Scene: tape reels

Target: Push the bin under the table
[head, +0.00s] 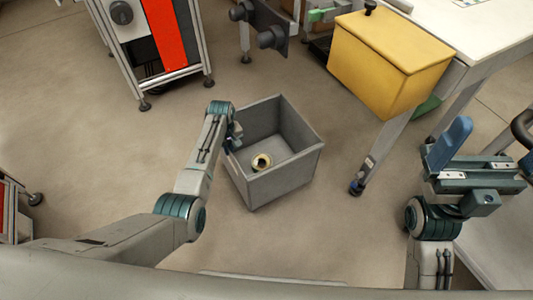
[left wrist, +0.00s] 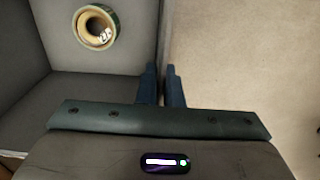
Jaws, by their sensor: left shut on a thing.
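The grey open bin (head: 290,185) stands on the floor near the middle of the head view, set at an angle. A tape reel (head: 262,162) lies inside it; the reel also shows in the left wrist view (left wrist: 97,27). My left gripper (head: 234,140) is shut on the bin's left wall; in the left wrist view its blue fingers (left wrist: 161,85) sit one on each side of that wall. The white-topped table (head: 480,30) is at the upper right, apart from the bin. My right gripper (head: 452,143) is in the air at the right, and its finger gap is unclear.
A yellow box (head: 388,65) is at the table's near corner, above a table leg (head: 375,165) right of the bin. A red-and-grey cabinet (head: 160,40) on feet stands at the upper left. Floor (head: 330,240) in front of the bin is clear.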

